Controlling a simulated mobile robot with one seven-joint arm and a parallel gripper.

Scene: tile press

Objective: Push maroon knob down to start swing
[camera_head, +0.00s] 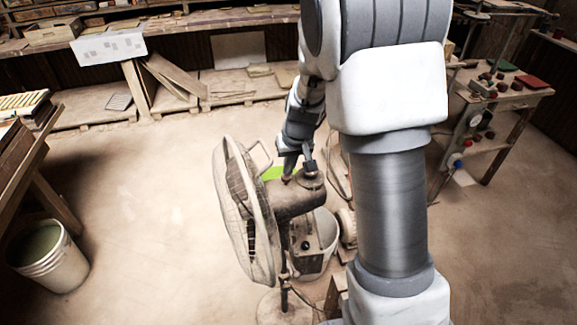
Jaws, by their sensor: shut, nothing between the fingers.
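A standing fan (243,205) with a round wire cage stands in the middle of the floor, its cage facing left. Its grey motor housing (290,200) extends to the right behind the cage. A small reddish-brown knob (287,178) shows on top of the housing, small and partly hidden by my gripper. My gripper (289,170) is shut and empty, pointing down from above with its tips right at the knob. I cannot tell whether they touch it. A darker round part (311,172) sits on the housing just to the right.
Another bucket (48,255) is at the left by a bench. A workbench (505,90) with small red and dark pieces is at the right. Open floor (140,190) lies left of the fan.

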